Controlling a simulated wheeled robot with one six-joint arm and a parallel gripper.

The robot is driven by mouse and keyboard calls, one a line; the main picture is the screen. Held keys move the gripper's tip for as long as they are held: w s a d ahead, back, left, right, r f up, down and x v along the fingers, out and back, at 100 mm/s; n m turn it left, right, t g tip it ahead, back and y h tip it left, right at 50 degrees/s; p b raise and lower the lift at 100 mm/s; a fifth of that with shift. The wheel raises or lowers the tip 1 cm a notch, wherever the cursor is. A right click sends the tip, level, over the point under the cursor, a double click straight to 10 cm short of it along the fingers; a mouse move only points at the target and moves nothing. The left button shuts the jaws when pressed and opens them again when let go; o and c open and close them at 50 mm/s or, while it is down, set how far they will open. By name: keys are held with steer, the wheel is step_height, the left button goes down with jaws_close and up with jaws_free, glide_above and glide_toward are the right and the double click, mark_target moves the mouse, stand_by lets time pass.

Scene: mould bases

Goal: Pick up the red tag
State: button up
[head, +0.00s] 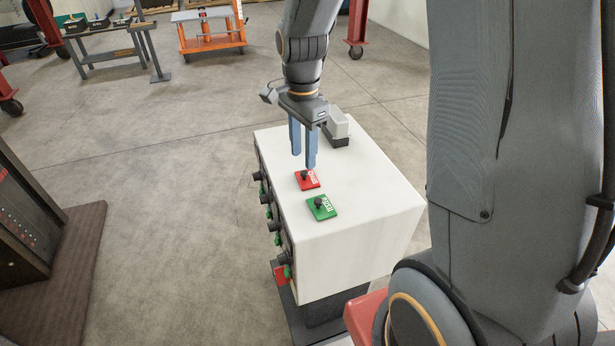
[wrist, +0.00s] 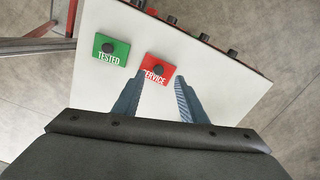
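The red tag (head: 307,180) lies flat on the white top of a box, with a black knob standing on it. In the wrist view the red tag (wrist: 158,70) shows white lettering that reads in part "ERVICE"; a fingertip covers its lower left corner. A green tag (head: 321,208) with a black knob lies beside it; in the wrist view the green tag (wrist: 110,50) reads "TESTED". My gripper (head: 304,160) is open and empty, fingers pointing down, just behind the red tag in the head view. In the wrist view its two blue fingers (wrist: 158,87) are spread apart.
The white box (head: 365,235) has a row of black knobs and green and red tags along its left side. A small grey-white device (head: 336,127) stands at its back edge. An orange cart (head: 210,30) and a workbench (head: 110,40) stand far back.

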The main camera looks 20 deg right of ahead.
mark_target(304, 172)
steer(key=shift+s+f+p, duration=0.2)
steer(key=shift+f+p, duration=0.65)
steer(key=shift+f, duration=1.55)
jaws_close()
